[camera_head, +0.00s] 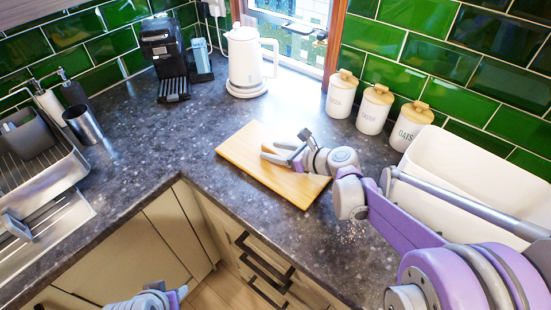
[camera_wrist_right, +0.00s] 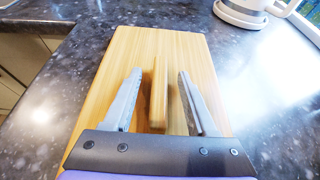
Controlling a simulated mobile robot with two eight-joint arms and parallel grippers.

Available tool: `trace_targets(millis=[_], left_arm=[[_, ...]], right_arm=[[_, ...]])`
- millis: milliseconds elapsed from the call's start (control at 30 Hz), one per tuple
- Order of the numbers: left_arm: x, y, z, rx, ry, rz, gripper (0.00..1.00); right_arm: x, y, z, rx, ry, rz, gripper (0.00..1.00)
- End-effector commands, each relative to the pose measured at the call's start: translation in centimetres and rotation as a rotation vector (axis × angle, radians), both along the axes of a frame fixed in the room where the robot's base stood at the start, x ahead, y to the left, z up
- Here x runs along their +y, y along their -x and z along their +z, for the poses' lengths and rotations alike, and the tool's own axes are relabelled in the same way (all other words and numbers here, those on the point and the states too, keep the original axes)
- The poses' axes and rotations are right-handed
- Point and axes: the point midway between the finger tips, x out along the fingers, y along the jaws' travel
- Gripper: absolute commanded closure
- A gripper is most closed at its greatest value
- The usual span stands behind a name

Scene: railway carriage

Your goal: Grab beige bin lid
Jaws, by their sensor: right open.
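The beige lid (camera_head: 240,154) is a flat wooden rectangle lying on the dark counter in the head view. In the right wrist view the lid (camera_wrist_right: 192,52) has a raised wooden handle bar (camera_wrist_right: 159,85) along its middle. My right gripper (camera_head: 278,154) is open above the lid. In the wrist view its two fingers (camera_wrist_right: 159,88) stand on either side of the handle, with a gap on both sides. Part of my left arm's end (camera_head: 150,298) shows at the bottom edge of the head view; its fingers are not clear.
An open white bin (camera_head: 455,165) stands at the right, behind my right arm. Three white canisters (camera_head: 375,108) line the green tiled wall. A white kettle (camera_head: 245,62) and a black coffee machine (camera_head: 165,55) stand at the back. A sink (camera_head: 45,215) is at left.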

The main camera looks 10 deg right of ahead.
Motion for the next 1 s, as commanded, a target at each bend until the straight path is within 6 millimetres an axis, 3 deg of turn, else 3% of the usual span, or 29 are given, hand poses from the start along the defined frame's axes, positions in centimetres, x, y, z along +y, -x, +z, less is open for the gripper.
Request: trace_targets(millis=[167, 500, 1000], left_arm=[[0.00, 0.01, 0.00, 0.000, 0.000, 0.000, 0.50], [0.00, 0.01, 0.00, 0.000, 0.000, 0.000, 0.50], [0.00, 0.01, 0.00, 0.000, 0.000, 0.000, 0.50]], right_arm=[[-0.02, 0.03, -0.01, 0.000, 0.000, -0.001, 0.43], [-0.04, 0.03, 0.01, 0.000, 0.000, -0.001, 1.00], [-0.04, 0.04, 0.02, 0.000, 0.000, -0.001, 1.00]])
